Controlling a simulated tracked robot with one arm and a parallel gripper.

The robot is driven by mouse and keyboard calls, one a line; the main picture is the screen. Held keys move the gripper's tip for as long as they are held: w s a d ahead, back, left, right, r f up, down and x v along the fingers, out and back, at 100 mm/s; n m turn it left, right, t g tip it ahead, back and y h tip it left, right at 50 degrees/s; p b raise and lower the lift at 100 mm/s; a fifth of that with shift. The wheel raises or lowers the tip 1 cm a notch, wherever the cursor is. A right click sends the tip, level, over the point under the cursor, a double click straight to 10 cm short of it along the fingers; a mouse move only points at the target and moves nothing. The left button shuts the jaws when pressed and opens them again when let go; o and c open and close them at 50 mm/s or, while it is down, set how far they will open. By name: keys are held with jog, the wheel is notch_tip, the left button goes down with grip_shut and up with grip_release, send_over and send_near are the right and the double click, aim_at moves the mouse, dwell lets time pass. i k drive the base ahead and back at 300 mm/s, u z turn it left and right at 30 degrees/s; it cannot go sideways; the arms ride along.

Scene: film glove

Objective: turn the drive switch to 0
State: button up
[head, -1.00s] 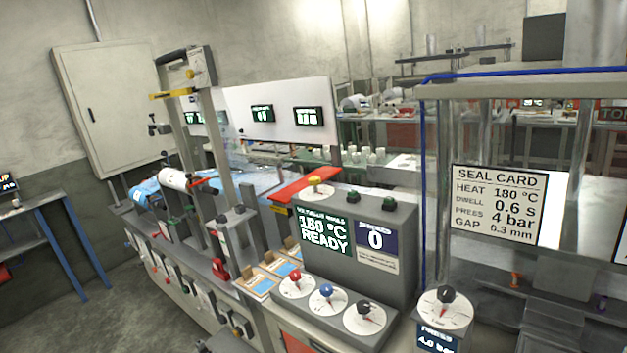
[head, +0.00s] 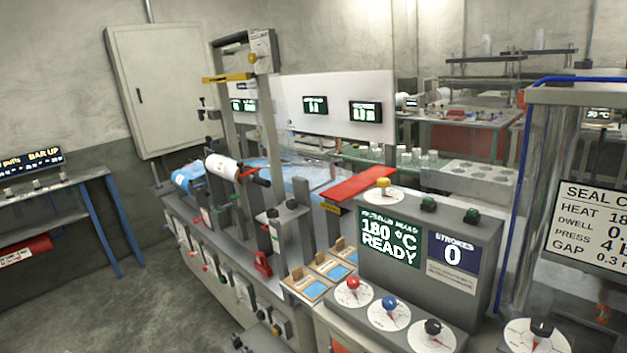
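No label reading "drive" can be read, so I cannot tell which control is the drive switch. Along the front of the long grey machine (head: 190,232) sit several small switches and knobs, such as a dark one on a box (head: 277,329); their markings are too small to read. The grey control box (head: 480,245) carries a red knob (head: 353,283), a blue knob (head: 389,302) and a black knob (head: 432,327) on white dials. A yellow knob (head: 383,183) sits on its top. My gripper is not in view.
The control box displays read "180 °C READY" and strokes "0". A seal card (head: 590,228) hangs at the right by a clear-walled frame. A blue-legged table (head: 70,190) stands at the left. Bare concrete floor (head: 130,310) lies between it and the machine.

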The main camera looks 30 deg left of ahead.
aim_at(383, 183)
jog(key=u, duration=2)
jog(key=i, duration=2.5)
jog(key=z, duration=2.85)
jog(key=i, duration=0.2)
jog(key=z, duration=0.4)
